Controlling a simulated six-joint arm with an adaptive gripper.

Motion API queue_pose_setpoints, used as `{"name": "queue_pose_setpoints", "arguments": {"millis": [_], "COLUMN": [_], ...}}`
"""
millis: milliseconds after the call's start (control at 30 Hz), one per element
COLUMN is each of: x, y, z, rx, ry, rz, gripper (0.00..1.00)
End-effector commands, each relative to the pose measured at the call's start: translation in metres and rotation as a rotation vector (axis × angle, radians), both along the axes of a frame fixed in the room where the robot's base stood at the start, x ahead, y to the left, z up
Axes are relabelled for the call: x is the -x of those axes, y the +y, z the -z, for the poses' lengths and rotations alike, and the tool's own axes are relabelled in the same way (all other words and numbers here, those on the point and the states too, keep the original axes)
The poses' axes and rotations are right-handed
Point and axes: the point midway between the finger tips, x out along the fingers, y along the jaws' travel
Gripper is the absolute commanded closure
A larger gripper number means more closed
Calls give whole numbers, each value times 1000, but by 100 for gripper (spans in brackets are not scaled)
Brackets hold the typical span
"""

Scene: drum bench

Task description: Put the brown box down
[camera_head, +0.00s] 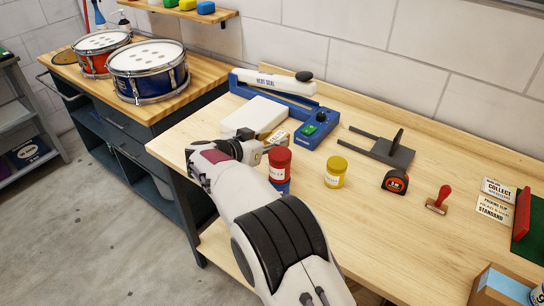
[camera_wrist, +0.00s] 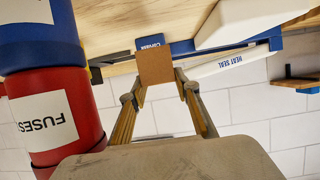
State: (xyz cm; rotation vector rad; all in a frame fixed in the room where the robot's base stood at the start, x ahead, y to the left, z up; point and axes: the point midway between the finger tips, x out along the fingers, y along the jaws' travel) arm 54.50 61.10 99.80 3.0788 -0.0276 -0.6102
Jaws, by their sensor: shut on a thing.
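The small brown box (camera_wrist: 156,69) has a blue band with white lettering and shows between my fingers in the wrist view. My gripper (camera_wrist: 160,84) is shut on it. In the head view my gripper (camera_head: 261,150) reaches over the bench behind the red jar, and only part of the box (camera_head: 279,137) shows beyond the fingers. The box is close to the wooden bench top (camera_head: 330,230). I cannot tell whether its base touches the wood.
A red jar (camera_head: 279,163) on a blue one (camera_head: 282,187) stands close beside my gripper. A white box (camera_head: 254,115) and the blue heat sealer (camera_head: 290,108) are behind it. A yellow jar (camera_head: 336,172) and tape measure (camera_head: 395,182) stand right. Bare wood lies in front.

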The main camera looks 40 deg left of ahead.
Motion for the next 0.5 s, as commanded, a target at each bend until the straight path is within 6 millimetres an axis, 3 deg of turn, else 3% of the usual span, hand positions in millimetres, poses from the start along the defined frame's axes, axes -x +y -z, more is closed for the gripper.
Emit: {"name": "queue_pose_setpoints", "arguments": {"millis": [200,500], "x": [0,0], "y": [0,0], "z": [18,19], "rx": [0,-1], "ry": [-1,-1], "rz": [0,-1], "gripper": [92,92]}}
